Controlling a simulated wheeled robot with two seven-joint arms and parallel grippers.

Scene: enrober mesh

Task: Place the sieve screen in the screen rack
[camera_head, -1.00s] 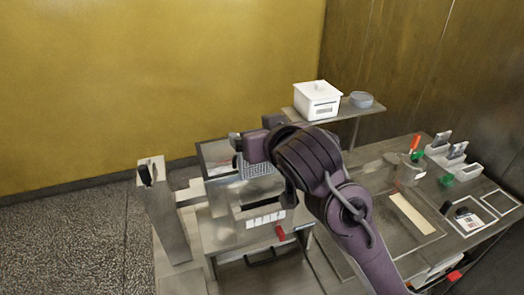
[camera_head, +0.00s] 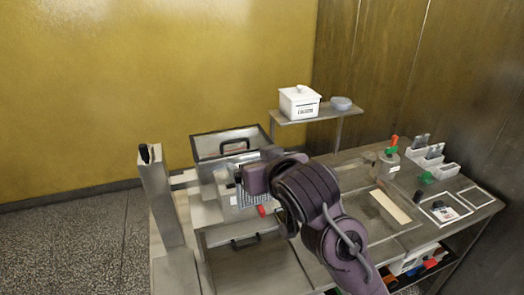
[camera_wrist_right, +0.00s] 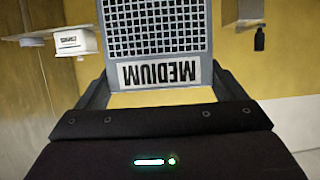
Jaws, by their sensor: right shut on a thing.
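My right gripper (camera_head: 246,183) is shut on the sieve screen (camera_head: 252,197), a grey mesh plate. In the right wrist view the sieve screen (camera_wrist_right: 158,30) stands between the two fingers (camera_wrist_right: 160,98), with its "MEDIUM" label upside down. In the head view it is low over the pale open-topped box (camera_head: 228,187) on the bench and is largely covered by my gripper. I cannot tell whether it touches that box or whether the box is the screen rack. My left gripper is not in view.
A post (camera_head: 162,200) rises at left. A white lidded box (camera_head: 299,103) is on a raised shelf. Bottle (camera_head: 388,165) and white holders (camera_head: 432,164) stand right.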

